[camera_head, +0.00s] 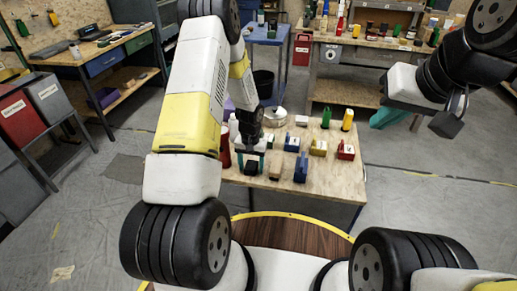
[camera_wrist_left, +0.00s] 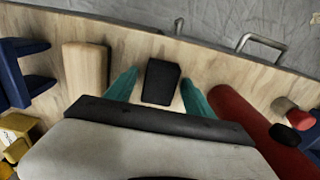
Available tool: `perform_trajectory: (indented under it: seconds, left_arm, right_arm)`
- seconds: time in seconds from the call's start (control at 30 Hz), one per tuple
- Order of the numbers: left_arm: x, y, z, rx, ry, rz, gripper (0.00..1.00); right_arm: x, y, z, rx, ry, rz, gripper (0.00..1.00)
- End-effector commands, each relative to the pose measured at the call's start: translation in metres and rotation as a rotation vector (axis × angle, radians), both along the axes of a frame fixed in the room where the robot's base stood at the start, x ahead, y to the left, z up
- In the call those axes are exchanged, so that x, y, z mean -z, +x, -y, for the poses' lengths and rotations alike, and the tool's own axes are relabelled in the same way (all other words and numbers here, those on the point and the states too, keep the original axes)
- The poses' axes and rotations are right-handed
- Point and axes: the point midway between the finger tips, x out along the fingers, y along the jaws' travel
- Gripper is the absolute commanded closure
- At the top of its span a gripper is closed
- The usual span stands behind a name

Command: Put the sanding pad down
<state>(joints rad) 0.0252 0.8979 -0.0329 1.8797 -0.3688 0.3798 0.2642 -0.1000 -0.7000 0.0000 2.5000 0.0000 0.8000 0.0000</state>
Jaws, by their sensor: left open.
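The sanding pad, a small dark block (camera_wrist_left: 161,82), lies on the wooden tabletop in the left wrist view. It also shows in the head view (camera_head: 251,167), near the table's front edge. My left gripper (camera_wrist_left: 154,84) is open, with one teal finger on each side of the pad and bare wood visible between the fingers and the pad. In the head view my left gripper (camera_head: 251,158) is low over the table's front left part. My right gripper (camera_head: 450,119) is held out at the right, away from the table; its jaws are unclear.
A tan block (camera_wrist_left: 86,66) lies beside the left gripper, and a red tapered object (camera_wrist_left: 245,120) is on the other side. Blue clamp-like pieces (camera_head: 301,167), a red block (camera_head: 346,150) and bottles crowd the table (camera_head: 325,185). Its front right corner is clear.

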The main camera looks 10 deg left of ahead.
Motion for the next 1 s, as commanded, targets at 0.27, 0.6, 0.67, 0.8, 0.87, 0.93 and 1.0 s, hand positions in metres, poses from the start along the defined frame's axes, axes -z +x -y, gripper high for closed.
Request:
perform_trajectory:
  seconds: [0.27,0.6,0.67,0.8,0.87,0.93,1.0]
  left_arm:
    - [-0.038,0.001,0.000,0.000,0.000,0.005,0.38]
    - [-0.106,0.001,0.000,0.000,0.000,0.004,0.38]
    - [-0.112,0.000,0.000,-0.001,0.000,0.002,0.38]
    - [-0.125,0.000,0.000,-0.001,-0.001,0.006,0.38]
    - [-0.138,-0.001,0.000,-0.002,-0.003,0.018,0.38]
    - [-0.161,-0.005,-0.001,-0.003,-0.006,0.043,0.38]
    - [-0.193,-0.012,0.000,-0.007,-0.014,0.081,0.38]
  right_arm:
    - [0.000,0.000,0.000,0.000,0.000,0.000,1.00]
    - [0.000,0.000,0.000,0.000,0.000,0.000,1.00]
    - [0.000,0.000,0.000,0.000,0.000,0.000,1.00]
    - [0.000,0.000,0.000,0.000,0.000,0.000,1.00]
    - [0.000,0.000,0.000,0.000,0.000,0.000,1.00]
    - [0.000,0.000,0.000,0.000,0.000,0.000,1.00]
    - [0.000,0.000,0.000,0.000,0.000,0.000,1.00]
